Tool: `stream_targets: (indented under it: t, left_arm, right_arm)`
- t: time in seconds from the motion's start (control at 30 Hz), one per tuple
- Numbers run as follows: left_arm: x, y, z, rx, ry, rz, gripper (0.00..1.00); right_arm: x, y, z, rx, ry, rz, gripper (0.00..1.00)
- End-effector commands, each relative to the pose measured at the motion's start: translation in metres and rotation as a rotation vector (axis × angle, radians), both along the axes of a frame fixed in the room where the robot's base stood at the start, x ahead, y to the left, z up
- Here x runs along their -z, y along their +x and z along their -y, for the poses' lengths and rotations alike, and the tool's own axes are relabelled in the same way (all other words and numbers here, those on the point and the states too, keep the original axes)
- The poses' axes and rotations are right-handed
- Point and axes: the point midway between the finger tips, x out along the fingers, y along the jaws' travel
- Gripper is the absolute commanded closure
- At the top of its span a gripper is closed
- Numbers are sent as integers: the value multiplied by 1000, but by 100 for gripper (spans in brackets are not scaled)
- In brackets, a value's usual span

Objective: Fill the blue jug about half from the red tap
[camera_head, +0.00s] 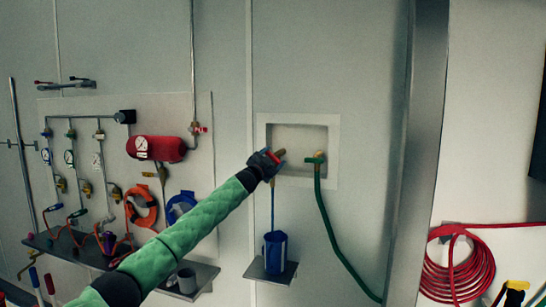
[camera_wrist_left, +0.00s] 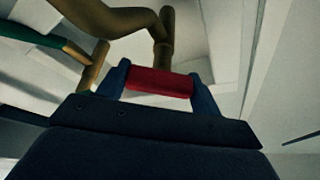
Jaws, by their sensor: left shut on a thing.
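The red tap's handle (camera_wrist_left: 160,82) sits between the two blue fingers of my left gripper (camera_wrist_left: 163,88), which is shut on it. In the head view my left gripper (camera_head: 274,158) is at the left side of the wall recess, with a bit of red at its tip. The brass tap body (camera_wrist_left: 165,45) is just beyond the handle. A thin blue stream (camera_head: 272,207) runs straight down from the tap into the blue jug (camera_head: 275,250). The jug stands upright under the tap; the level inside cannot be told. My right gripper is not in view.
The jug stands on a small wall shelf (camera_head: 287,275). Right of the red tap is a green tap (camera_head: 315,159) with a green hose (camera_head: 331,235) hanging down. A grey cup (camera_head: 187,281) is on another shelf to the left. A red hose coil (camera_head: 457,270) hangs at the right.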

Motion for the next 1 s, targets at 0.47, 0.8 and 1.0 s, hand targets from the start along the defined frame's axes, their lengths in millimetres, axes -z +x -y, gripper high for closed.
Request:
stream_targets:
  t: [0.47, 0.8, 1.0]
  left_arm:
    - [1, 0, 1, 1, 16, 6, 57]
    - [0, 0, 1, 1, 16, 5, 13]
    - [4, -4, -2, 1, 16, 5, 13]
  right_arm:
    - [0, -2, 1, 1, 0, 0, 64]
    - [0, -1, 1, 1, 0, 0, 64]
    - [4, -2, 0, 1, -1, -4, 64]
